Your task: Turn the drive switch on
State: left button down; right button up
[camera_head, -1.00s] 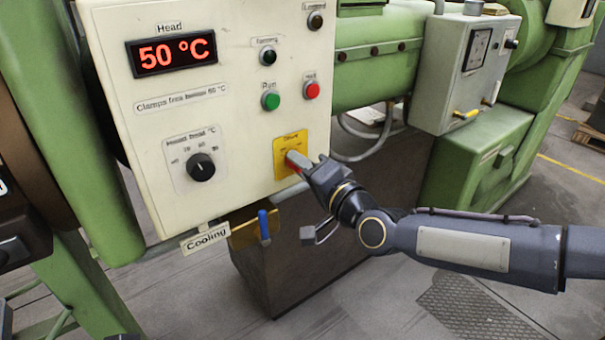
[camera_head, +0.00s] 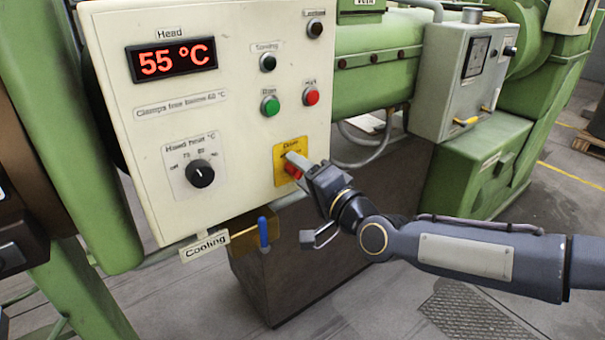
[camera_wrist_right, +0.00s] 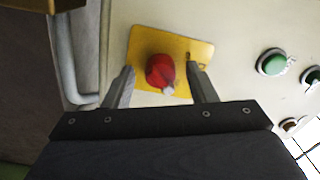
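The drive switch is a red knob (camera_wrist_right: 160,72) on a yellow plate (camera_wrist_right: 199,48), labelled Drive in the head view. In the head view the red knob (camera_head: 292,171) shows partly beside my right gripper (camera_head: 305,170), on the yellow plate (camera_head: 290,148) at the panel's lower right. In the right wrist view my right gripper (camera_wrist_right: 160,88) is open, with one finger on each side of the knob and visible gaps between. A pale pointer tip shows on the knob's lower edge in that view. My left gripper is in neither view.
The cream control panel (camera_head: 130,118) carries a display (camera_head: 172,60) reading 55 °C, a head heat dial (camera_head: 200,174), a green button (camera_head: 270,106) and a red button (camera_head: 311,96). A blue-handled cooling valve (camera_head: 263,232) hangs below. A grey box (camera_head: 438,105) stands right.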

jog(key=p+v, duration=0.1)
jog(key=v, duration=0.6)
jog(key=shift+s+d+p, duration=0.25)
jog(key=shift+s+p, duration=0.05)
jog(key=shift+p, duration=0.05)
